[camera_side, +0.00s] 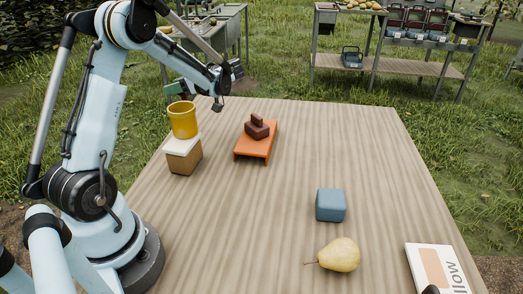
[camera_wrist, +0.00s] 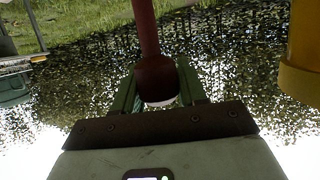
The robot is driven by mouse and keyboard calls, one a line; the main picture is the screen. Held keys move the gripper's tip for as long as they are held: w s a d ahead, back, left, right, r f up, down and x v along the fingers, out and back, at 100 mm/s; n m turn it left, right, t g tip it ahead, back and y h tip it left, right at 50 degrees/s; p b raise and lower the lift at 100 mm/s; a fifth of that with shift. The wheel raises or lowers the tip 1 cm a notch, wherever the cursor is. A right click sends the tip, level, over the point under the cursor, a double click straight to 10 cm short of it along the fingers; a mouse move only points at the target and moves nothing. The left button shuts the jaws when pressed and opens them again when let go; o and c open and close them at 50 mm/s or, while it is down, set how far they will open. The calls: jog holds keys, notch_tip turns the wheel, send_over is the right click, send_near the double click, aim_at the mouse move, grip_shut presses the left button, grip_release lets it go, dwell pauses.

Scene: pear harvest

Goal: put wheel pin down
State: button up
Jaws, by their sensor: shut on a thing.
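In the wrist view, my gripper (camera_wrist: 157,92) is shut on a dark red-brown piece with a slim stem and a wider round end, which I take to be the wheel pin (camera_wrist: 147,30). A pale edge shows at the round end. The pin is held up off the table. In the side view my wrist is raised over the far left part of the table, and I cannot clearly make out the pin there. A yellow cup (camera_side: 183,120) is close by; it also shows at the right edge of the wrist view (camera_wrist: 302,60).
The cup stands on a white-topped brown box (camera_side: 185,160). An orange stand (camera_side: 255,150) bears dark brown blocks (camera_side: 257,131). A blue block (camera_side: 330,205), a pear (camera_side: 340,254) and a book (camera_side: 436,268) lie to the right. The table's (camera_side: 340,140) far right is clear.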

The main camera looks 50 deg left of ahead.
notch_tip(320, 180, up, 6)
jog(key=shift+r, duration=0.25)
jog(key=w+d+m+t+y, duration=0.1)
jog(key=w+d+m+t, duration=0.25)
jog(key=w+d, duration=0.4)
jog(key=w+d+m+t+y, duration=0.1)
jog(key=w+d+m+t, duration=0.3)
jog(key=d, duration=0.7)
jog(key=d+m+t+h, duration=0.4)
jog(key=d+m+t, duration=0.5)
jog(key=d, duration=2)
jog(key=w+a+f+t, duration=0.1)
jog(key=w+a+f, duration=0.6)
jog(key=a+f, duration=0.3)
jog(key=shift+w+a+f+n, duration=0.25)
jog(key=shift+f+n, duration=0.2)
jog(key=shift+f, duration=2.5)
jog(key=shift+f, duration=0.1)
